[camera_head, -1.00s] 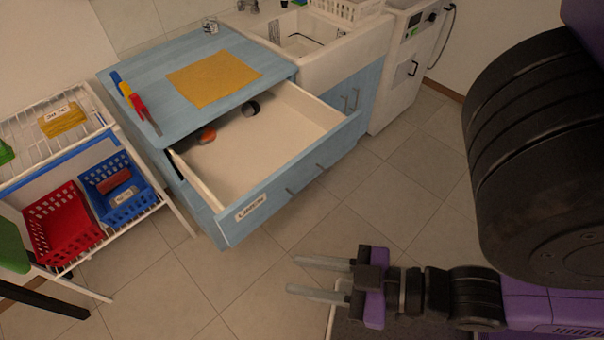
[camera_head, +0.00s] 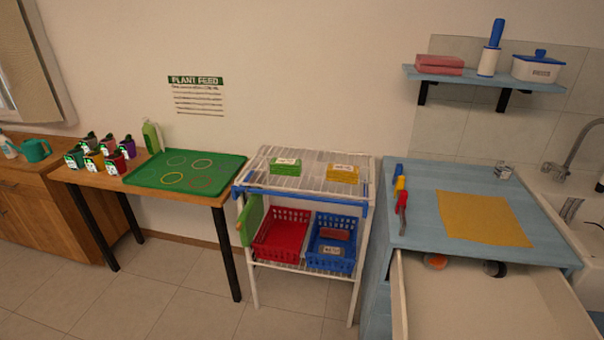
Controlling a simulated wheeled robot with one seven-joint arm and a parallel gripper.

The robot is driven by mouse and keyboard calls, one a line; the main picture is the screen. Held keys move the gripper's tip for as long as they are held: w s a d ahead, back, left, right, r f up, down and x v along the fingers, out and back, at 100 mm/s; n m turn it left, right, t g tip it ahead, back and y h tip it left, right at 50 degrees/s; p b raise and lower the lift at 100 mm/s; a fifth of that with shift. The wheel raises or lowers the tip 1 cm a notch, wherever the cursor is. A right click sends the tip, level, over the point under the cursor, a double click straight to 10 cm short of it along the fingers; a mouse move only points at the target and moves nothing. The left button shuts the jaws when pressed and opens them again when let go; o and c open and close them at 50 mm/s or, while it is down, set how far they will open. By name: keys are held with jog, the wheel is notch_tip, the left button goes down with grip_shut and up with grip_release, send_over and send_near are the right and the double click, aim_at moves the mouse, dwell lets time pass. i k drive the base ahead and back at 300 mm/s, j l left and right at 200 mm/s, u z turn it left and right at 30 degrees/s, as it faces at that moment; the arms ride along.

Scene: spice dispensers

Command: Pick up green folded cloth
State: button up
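The green folded cloth (camera_head: 285,167) lies on the left part of the white wire rack's top shelf (camera_head: 314,184), in the middle of the head view. A small pale label shows on it. A yellow folded cloth (camera_head: 342,174) with a similar label lies to its right on the same shelf, apart from it. My gripper is out of view.
Red (camera_head: 281,236) and blue (camera_head: 332,243) baskets sit on the rack's lower shelf. A green panel (camera_head: 250,219) hangs at its left side. An open drawer (camera_head: 490,300) juts out at right. Bare floor (camera_head: 190,305) lies in front of the left table (camera_head: 213,197).

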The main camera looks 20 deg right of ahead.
aim_at(277, 165)
jog(key=i+j+u, duration=0.25)
jog(key=i+u, duration=0.2)
jog(key=i, duration=0.25)
jog(key=i+u, duration=0.45)
jog(key=i, duration=0.3)
jog(key=i+u, duration=0.4)
jog(key=i, duration=1.1)
jog(key=i+j+z, duration=0.1)
jog(key=i+z, duration=0.25)
jog(key=i+j+z, duration=0.1)
jog(key=z, duration=0.25)
jog(key=i+j+z, duration=0.35)
jog(key=i+z, duration=0.15)
jog(key=z, duration=0.25)
jog(key=i+j+z, duration=0.1)
jog(key=z, duration=0.3)
jog(key=i+j+z, duration=0.1)
jog(key=z, duration=0.35)
jog(key=j+z, duration=0.25)
jog(key=z, duration=0.15)
jog(key=i+j+z, duration=0.1)
jog(key=z, duration=0.3)
jog(key=i+j+z, duration=0.1)
jog(key=j+z, duration=0.35)
jog(key=i+l, duration=0.3)
jog(key=l, duration=0.2)
